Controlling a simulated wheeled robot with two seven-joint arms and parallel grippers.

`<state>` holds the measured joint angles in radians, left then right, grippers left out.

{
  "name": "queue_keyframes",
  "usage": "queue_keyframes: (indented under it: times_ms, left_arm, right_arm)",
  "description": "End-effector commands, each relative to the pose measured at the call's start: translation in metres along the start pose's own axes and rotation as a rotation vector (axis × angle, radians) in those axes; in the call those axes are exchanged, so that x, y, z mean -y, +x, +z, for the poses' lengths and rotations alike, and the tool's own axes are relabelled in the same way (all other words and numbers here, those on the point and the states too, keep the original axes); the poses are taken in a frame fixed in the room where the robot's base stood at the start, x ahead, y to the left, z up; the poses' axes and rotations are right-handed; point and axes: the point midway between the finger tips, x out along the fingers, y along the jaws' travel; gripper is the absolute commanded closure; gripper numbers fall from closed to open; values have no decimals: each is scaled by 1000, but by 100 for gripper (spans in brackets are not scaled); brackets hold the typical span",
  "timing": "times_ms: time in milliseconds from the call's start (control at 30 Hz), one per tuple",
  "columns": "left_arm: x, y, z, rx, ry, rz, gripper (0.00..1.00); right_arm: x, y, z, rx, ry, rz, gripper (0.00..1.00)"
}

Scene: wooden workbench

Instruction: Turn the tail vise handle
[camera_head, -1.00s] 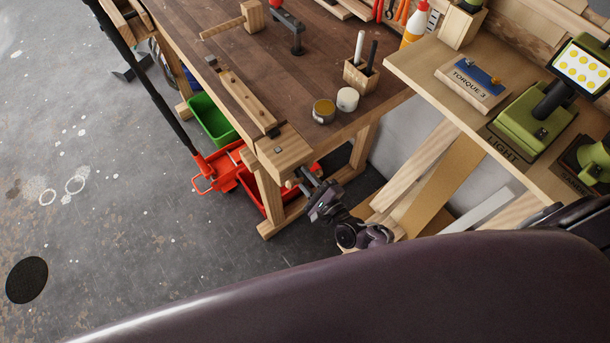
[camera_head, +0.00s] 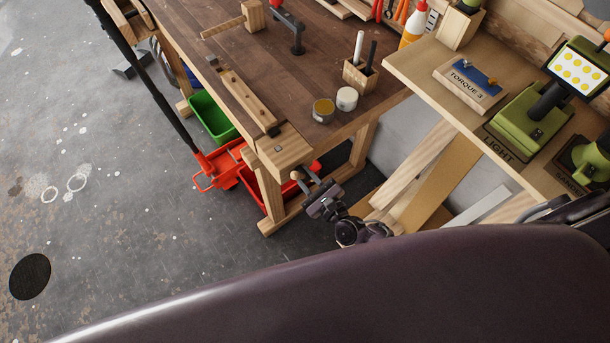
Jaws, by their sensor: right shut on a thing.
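The wooden workbench (camera_head: 300,75) stands at the upper middle of the head view. The tail vise (camera_head: 279,150) is the pale wooden block at its near corner. The vise handle (camera_head: 296,176) sticks out below the block's near right side, with a small wooden knob showing. My right gripper (camera_head: 312,192) is shut on the handle, just below the bench corner. The gripper covers much of the handle, so its full angle is hard to tell. My left gripper is not in view.
A red pallet jack (camera_head: 215,166) and a green bin (camera_head: 213,118) are left of and under the bench. Two small cans (camera_head: 323,111) and a pen block (camera_head: 360,76) stand on the bench. A side table (camera_head: 425,70) with green machines is at right. The left floor is mostly open.

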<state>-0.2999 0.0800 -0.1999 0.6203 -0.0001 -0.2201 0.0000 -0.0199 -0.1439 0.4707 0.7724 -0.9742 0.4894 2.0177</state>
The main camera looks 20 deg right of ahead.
Motion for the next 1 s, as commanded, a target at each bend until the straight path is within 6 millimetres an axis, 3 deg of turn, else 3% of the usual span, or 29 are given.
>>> queue_keyframes:
  times_ms: [300, 333, 500, 800, 1000]
  left_arm:
    - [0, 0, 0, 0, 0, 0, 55]
    - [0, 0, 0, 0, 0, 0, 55]
    - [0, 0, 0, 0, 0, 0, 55]
    - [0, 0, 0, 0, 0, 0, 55]
    - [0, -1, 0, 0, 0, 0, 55]
  right_arm:
    - [-2, -6, -6, -16, 4, 4, 100]
    - [-2, -6, -6, -16, 4, 4, 76]
    - [-2, -4, -4, -11, 2, 3, 55]
    - [-1, -4, -2, -6, 1, 1, 55]
    - [-1, -32, -3, -10, 1, 1, 55]
